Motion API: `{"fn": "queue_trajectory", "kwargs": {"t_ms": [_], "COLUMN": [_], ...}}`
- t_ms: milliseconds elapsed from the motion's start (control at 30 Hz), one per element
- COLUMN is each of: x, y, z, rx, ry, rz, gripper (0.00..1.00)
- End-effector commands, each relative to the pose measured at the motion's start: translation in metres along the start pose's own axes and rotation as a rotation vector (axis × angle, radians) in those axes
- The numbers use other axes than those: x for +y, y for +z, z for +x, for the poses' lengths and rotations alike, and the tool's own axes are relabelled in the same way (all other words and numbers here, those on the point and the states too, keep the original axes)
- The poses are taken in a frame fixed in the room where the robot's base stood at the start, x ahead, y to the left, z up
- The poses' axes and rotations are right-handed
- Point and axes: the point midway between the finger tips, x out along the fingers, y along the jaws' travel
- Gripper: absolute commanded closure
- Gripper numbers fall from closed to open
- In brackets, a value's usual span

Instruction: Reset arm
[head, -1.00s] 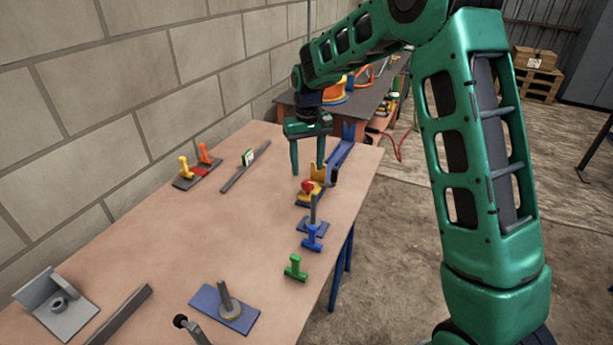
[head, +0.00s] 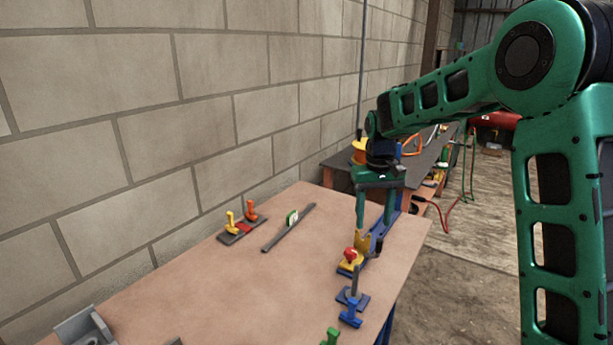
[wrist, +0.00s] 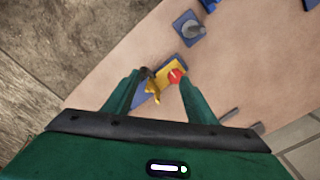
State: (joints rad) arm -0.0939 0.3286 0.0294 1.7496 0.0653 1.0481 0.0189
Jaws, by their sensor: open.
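My green arm reaches over the wooden-topped table (head: 215,295). My gripper (head: 374,222) points down near the table's far right part. Its two fingers are apart with nothing held between them. In the wrist view my gripper (wrist: 160,100) is open above a yellow device with a red knob (wrist: 176,76). That yellow device (head: 350,266) also shows just below the fingers in the head view. I cannot tell whether a finger touches it.
A blue plate with a grey post (head: 353,298), a blue T-shaped piece (head: 350,315) and a green piece (head: 331,338) stand along the right edge. A plate with yellow and orange levers (head: 240,228) and a grey bar (head: 288,230) lie near the wall. The table's middle is clear.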

Motion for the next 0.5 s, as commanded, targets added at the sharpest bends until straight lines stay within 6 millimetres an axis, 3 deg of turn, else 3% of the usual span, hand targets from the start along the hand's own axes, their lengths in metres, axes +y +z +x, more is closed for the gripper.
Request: {"fn": "queue_trajectory", "kwargs": {"t_ms": [33, 200, 500], "x": [0.020, 0.074, 0.137], "y": [0.019, 0.086, 0.218], "z": [-0.011, -0.032, -0.045], "rx": [0.004, 0.002, -0.004], "ry": [0.008, 0.028, 0.032], "rz": [0.035, 0.146, 0.342], "gripper": [0.49, 0.49, 0.49]}}
